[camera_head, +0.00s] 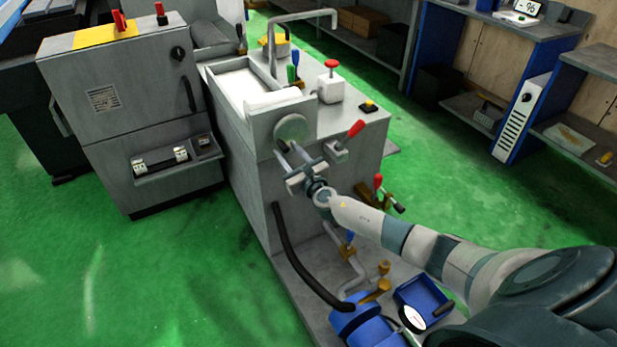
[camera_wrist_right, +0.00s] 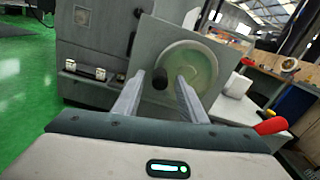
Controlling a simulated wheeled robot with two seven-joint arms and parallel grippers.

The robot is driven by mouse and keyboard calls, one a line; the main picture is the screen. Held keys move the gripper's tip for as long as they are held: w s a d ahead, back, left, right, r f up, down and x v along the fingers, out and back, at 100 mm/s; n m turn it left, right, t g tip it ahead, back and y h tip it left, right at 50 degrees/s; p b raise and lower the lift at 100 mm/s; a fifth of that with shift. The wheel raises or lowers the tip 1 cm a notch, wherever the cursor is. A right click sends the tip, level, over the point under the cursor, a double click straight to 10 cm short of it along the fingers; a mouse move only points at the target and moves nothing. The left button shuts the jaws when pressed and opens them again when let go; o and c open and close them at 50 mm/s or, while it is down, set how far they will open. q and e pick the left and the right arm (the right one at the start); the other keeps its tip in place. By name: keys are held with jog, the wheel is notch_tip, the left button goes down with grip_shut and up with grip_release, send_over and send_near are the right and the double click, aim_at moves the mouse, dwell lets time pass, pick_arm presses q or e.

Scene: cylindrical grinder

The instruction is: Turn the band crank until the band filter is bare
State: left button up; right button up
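The band crank is a round grey-green disc (camera_head: 293,128) on the near end of the grey filter unit. It fills the middle of the right wrist view (camera_wrist_right: 195,65), with a dark knob (camera_wrist_right: 160,78) near its left rim. My right gripper (camera_head: 289,150) is in front of the disc. In the right wrist view its fingers (camera_wrist_right: 159,88) are apart, with the knob showing between them and gaps on both sides. Contact cannot be told. White band material (camera_head: 243,86) lies in the tray on top of the unit. My left gripper is not in view.
A red-handled lever (camera_head: 355,129) sits just right of the gripper. A white container with a red knob (camera_head: 331,83) and a bent pipe (camera_head: 271,45) stand on the unit. A black hose (camera_head: 290,245) hangs below. Green floor (camera_head: 190,270) is clear at left.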

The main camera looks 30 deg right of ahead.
jog(key=s, duration=1.5)
jog(key=shift+s+a, duration=0.4)
jog(key=s+a+f+m+g, duration=0.2)
jog(key=s+f+m, duration=0.3)
jog(key=f, duration=0.4)
jog(key=s+a+f+m+g, duration=0.1)
jog(key=s+f+m+g, duration=0.2)
jog(key=f+m, duration=0.5)
jog(key=s+a+f+m+g, duration=0.2)
jog(key=s+f+m, duration=0.2)
jog(key=f, duration=0.7)
jog(key=s+a+f+m+g+y, duration=0.1)
jog(key=s+a+f+m+g, duration=0.1)
jog(key=s+a+f+m, duration=0.5)
jog(key=s+a+f+m+g+y, duration=0.1)
jog(key=s+a+f+m, duration=0.7)
jog(key=s, duration=0.8)
notch_tip(320, 180, down, 3)
jog(key=m+g, duration=0.1)
jog(key=m, duration=0.2)
jog(key=shift+a+f+g+y, duration=0.15)
jog(key=shift+g+y, duration=0.15)
jog(key=shift+g, duration=0.1)
jog(key=shift+c, duration=0.9)
